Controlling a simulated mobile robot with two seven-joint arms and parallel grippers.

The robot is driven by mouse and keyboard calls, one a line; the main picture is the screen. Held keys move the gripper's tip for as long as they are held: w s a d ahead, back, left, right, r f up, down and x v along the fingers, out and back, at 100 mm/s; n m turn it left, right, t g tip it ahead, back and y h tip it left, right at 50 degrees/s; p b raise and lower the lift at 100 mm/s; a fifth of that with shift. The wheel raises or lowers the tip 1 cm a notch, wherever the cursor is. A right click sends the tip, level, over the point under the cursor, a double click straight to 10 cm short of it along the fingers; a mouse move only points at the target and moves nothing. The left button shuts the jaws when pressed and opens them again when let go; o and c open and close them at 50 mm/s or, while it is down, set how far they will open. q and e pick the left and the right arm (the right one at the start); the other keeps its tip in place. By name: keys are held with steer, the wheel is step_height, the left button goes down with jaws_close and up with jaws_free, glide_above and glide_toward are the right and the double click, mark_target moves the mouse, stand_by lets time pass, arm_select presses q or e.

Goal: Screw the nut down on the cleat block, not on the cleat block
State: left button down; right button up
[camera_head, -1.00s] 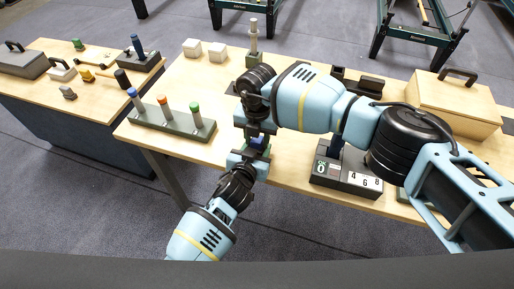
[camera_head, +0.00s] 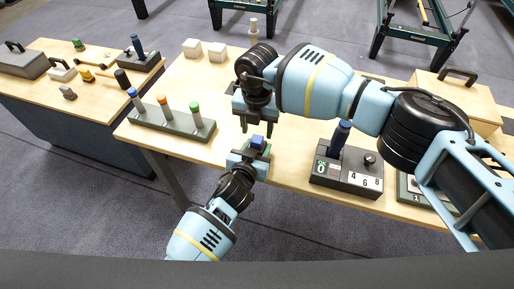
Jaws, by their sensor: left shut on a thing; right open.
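My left gripper (camera_head: 250,155) comes up from below at the table's front edge, shut on a small blue piece (camera_head: 258,142). I cannot tell whether this piece is the nut. My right gripper (camera_head: 256,126) is just above it, open and empty, its two dark fingers pointing down, apart from the blue piece.
A grey rack (camera_head: 172,122) with blue, orange and green pegs lies left. A dark counter box (camera_head: 346,178) with a blue lever stands right. A wooden box (camera_head: 455,97) is at the back right. Another table is at left.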

mark_target(257, 139)
steer(key=shift+c, duration=0.2)
steer(key=n, duration=0.1)
steer(key=r+n, duration=0.1)
steer(key=n, duration=0.1)
steer(key=shift+s+a+r+n, duration=0.15)
steer(key=shift+a+r+n, duration=0.1)
steer(key=shift+a+n, duration=0.05)
steer(key=shift+r+n, duration=0.55)
steer(key=shift+n, duration=0.65)
steer(key=shift+d+r+n, duration=0.3)
steer(key=shift+r+n, duration=0.25)
steer(key=shift+n, duration=0.65)
steer(key=shift+f, duration=0.15)
steer(key=shift+f, duration=3.85)
steer(key=c, duration=0.8)
steer(key=o, duration=1.2)
